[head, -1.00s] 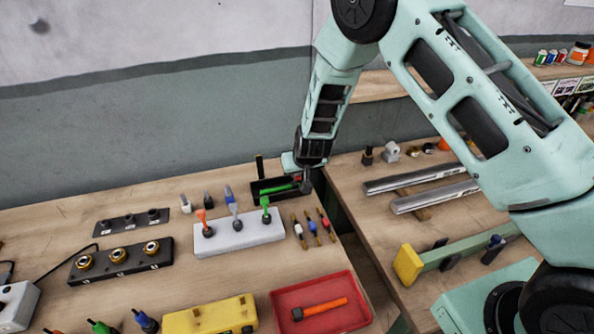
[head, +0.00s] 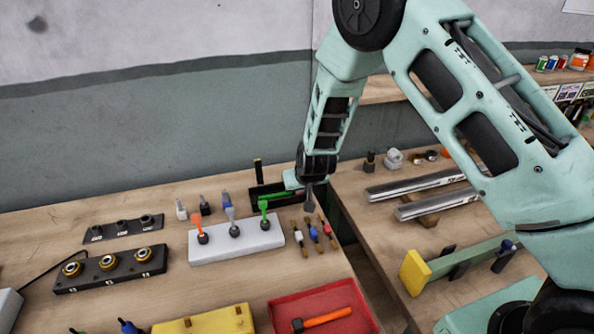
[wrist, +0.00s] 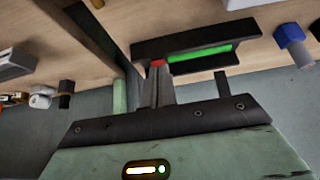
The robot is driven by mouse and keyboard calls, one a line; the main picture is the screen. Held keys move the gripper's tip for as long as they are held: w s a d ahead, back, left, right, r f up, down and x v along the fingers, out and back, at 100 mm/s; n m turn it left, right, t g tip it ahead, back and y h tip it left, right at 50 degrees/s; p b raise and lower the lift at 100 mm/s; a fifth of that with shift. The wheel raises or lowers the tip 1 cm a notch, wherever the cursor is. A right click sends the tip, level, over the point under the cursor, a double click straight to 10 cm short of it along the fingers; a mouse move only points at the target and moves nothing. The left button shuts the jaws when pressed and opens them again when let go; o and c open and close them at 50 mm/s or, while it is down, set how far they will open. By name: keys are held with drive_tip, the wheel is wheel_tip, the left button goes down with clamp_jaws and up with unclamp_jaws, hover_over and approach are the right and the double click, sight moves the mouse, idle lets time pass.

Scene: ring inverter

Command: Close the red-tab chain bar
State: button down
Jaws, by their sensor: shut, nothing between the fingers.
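The chain bar is a green bar (head: 276,196) in a black channel-shaped holder (head: 258,189) at the back right of the left bench. In the wrist view the green bar (wrist: 200,56) lies along the black holder (wrist: 140,51). Its red tab (wrist: 158,62) is at the bar's left end, right at my fingertips. My gripper (wrist: 157,76) is shut with nothing held; whether it touches the tab I cannot tell. In the head view my gripper (head: 309,205) points down at the holder's right end, and the red tab is hidden there.
A white block (head: 236,243) with orange, grey and green levers stands in front of the holder. Several small coloured connectors (head: 313,234) lie right of it. A red tray (head: 275,315) with a hammer is nearer. A gap (head: 350,240) separates the two benches.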

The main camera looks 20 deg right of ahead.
drive_tip(key=shift+r, duration=0.1)
idle(0.3)
drive_tip(key=v, duration=1.4)
drive_tip(key=shift+w+r+p, duration=0.15)
drive_tip(key=shift+r+p, duration=0.1)
drive_tip(key=shift+p, duration=0.2)
drive_tip(key=s+a+r+n+g+y, duration=0.2)
drive_tip(key=s+a+r, duration=0.1)
drive_tip(key=s+a, duration=0.5)
drive_tip(key=s+r+n+g+b, duration=0.1)
drive_tip(key=s+r+n+g, duration=0.1)
drive_tip(key=s, duration=1)
drive_tip(key=s+r+n+g+h+b, duration=0.1)
drive_tip(key=s+r+n+g, duration=0.1)
drive_tip(key=s, duration=1)
drive_tip(key=shift+s+d+r+n, duration=0.15)
drive_tip(key=shift+s+d+n, duration=0.25)
drive_tip(key=shift+n, duration=0.5)
